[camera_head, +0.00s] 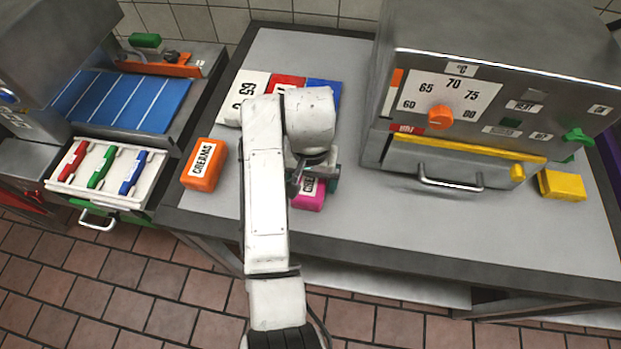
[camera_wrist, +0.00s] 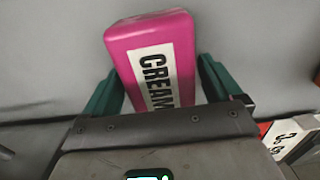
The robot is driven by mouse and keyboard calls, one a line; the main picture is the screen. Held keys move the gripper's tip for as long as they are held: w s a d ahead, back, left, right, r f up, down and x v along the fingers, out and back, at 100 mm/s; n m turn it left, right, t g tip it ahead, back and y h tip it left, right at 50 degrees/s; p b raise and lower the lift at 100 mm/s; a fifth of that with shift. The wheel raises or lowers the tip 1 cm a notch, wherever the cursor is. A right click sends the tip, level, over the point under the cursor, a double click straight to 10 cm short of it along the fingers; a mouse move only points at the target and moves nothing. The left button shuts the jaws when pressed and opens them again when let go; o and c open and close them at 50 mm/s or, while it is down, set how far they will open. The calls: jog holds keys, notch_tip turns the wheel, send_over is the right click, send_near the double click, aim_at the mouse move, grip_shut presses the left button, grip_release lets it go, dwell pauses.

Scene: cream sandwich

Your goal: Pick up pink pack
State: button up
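The pink pack (camera_wrist: 151,28) has a white label reading CREAM and lies on the grey table. In the head view the pink pack (camera_head: 309,201) is partly hidden by my arm and gripper. My gripper (camera_head: 318,180) is low over the pack. In the wrist view the green fingers of my gripper (camera_wrist: 161,88) stand on both sides of the pack, with a small gap showing at the right finger. The fingers are apart, and a firm grip on the pack does not show.
An orange pack (camera_head: 203,165) lies left on the table, and a yellow pack (camera_head: 562,186) lies at the right. A metal oven-like machine (camera_head: 480,120) stands at the back right. White, red and blue cards (camera_head: 288,82) lie behind my arm. The tabletop (camera_head: 430,222) in front of the machine is clear.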

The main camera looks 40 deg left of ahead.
jog(key=c, duration=0.8)
jog(key=shift+r, duration=0.1)
jog(key=shift+c, duration=0.2)
